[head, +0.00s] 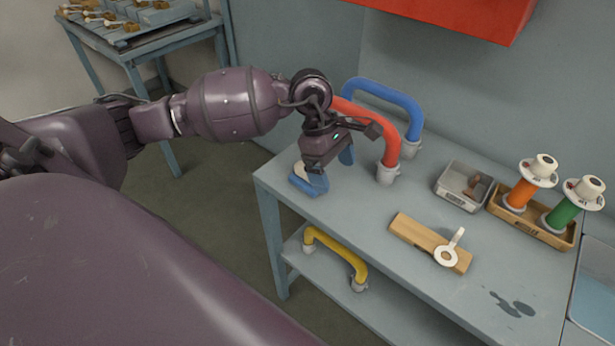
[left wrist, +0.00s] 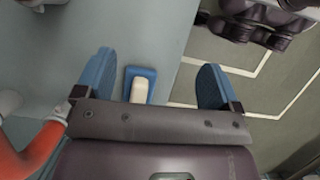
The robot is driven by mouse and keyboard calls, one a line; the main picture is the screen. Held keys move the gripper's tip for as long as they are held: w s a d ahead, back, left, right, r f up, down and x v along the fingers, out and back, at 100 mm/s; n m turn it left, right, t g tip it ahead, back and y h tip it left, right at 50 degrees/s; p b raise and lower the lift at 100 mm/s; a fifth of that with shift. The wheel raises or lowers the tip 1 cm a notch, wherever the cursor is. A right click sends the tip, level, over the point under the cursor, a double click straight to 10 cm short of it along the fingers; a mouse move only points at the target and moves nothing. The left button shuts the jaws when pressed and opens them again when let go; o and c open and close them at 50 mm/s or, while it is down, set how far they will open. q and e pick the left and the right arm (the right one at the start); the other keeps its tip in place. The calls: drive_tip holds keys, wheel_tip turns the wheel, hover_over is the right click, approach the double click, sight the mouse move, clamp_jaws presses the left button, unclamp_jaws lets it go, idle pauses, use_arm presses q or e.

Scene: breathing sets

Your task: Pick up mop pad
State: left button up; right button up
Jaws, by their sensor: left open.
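The mop pad is a small blue block with a cream top piece. In the left wrist view the mop pad (left wrist: 151,73) lies on the table near its edge, between my two blue fingers and closer to the left one. In the head view the mop pad (head: 302,187) shows at the table's near left corner, partly hidden by my gripper. My left gripper (head: 332,170) is open and empty above it, pointing down; it also shows in the left wrist view (left wrist: 155,80). My right gripper is not in view.
A red handle (head: 392,150) and a blue handle (head: 385,92) stand just behind my left gripper. A wooden board (head: 415,232), a grey tray (head: 446,198) and a wooden box (head: 555,240) with spools are further right. A yellow handle (head: 338,248) is on the lower shelf. A dark wet patch (head: 512,303) marks the tabletop.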

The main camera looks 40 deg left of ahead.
use_arm(q)
drive_tip(key=a+y, duration=0.1)
drive_tip(key=a, duration=0.1)
drive_tip(key=w+a+r+y, duration=0.1)
drive_tip(key=a+y, duration=0.1)
drive_tip(key=a, duration=0.1)
drive_tip(key=w+a+r+y, duration=0.1)
drive_tip(key=a, duration=0.1)
drive_tip(key=shift+w+a+r+m, duration=0.1)
drive_tip(key=shift+a+r+m, duration=0.1)
drive_tip(key=shift+m, duration=0.1)
wheel_tip(320, 180, down, 11)
drive_tip(key=shift+a+r, duration=0.15)
drive_tip(key=shift+c, duration=0.3)
drive_tip(key=c, duration=1)
